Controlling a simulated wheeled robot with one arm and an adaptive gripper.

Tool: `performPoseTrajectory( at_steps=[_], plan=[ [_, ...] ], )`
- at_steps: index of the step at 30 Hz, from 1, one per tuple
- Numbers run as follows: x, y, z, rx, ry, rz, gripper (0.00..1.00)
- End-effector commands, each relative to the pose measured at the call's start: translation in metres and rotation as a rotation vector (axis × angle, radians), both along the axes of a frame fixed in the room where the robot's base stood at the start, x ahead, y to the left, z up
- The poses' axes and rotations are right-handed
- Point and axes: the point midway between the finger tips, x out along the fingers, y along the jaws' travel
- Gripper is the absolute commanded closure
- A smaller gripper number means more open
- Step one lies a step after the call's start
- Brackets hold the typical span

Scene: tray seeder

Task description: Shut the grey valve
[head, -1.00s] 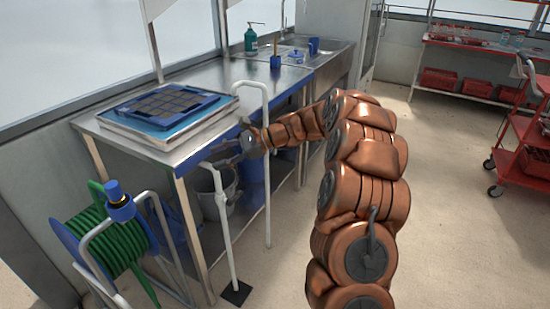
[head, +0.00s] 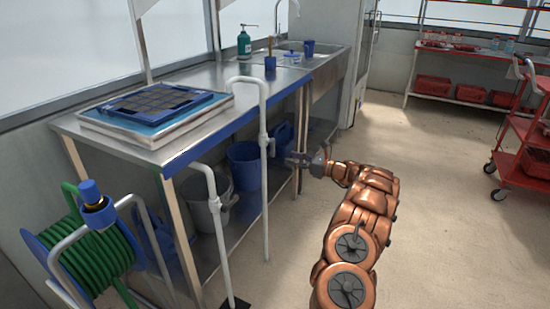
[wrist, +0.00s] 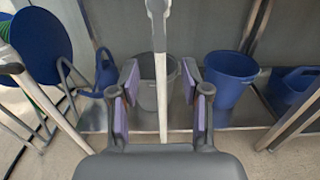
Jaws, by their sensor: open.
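Two pale pipes stand in front of the steel bench, a tall one with a bend on top (head: 265,190) and a shorter one (head: 222,240). Each has a small fitting partway up: an upper one (head: 266,141) on the tall pipe and a lower one (head: 228,201) on the short pipe. I cannot tell for sure which is the grey valve. My gripper (head: 292,158) is open and empty, just right of the tall pipe. In the wrist view, an upright pale pipe (wrist: 161,100) shows beyond the open fingers, with a grey fitting (wrist: 158,8) at the top edge.
A bench (head: 225,78) carries a blue-edged tray (head: 155,122). A green hose reel (head: 85,245) stands at left. A red trolley (head: 525,125) is at right; the floor between is clear.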

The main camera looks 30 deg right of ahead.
Motion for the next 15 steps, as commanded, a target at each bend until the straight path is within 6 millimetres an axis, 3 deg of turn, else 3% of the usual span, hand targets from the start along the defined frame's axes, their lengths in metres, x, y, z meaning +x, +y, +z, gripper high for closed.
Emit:
performPoseTrajectory(
  at_steps=[15],
  plan=[
    [0.054,0.033,-0.002,0.002,0.001,0.002,0.53]
  ],
)
